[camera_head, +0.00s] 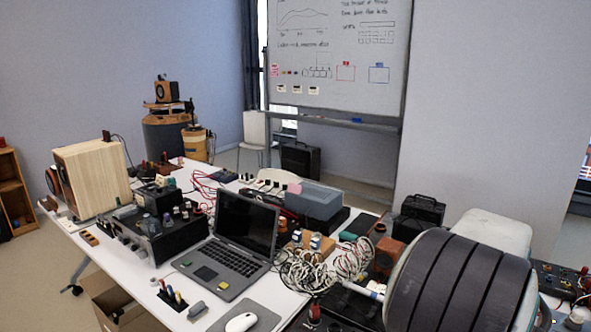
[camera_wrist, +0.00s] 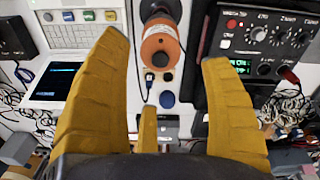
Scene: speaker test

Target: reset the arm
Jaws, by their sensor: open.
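My gripper (camera_wrist: 165,50) shows in the wrist view with its yellow fingers spread wide and nothing held between them. An orange spool-like part (camera_wrist: 160,47) with a dark top lies beyond the fingers, apart from them as far as I can tell. My gripper cannot be made out in the head view.
A white table (camera_head: 112,258) is crowded with a laptop (camera_head: 233,262), a wooden speaker box (camera_head: 92,178), a grey box (camera_head: 314,200) and tangled white cables (camera_head: 310,268). Open floor lies left of the table.

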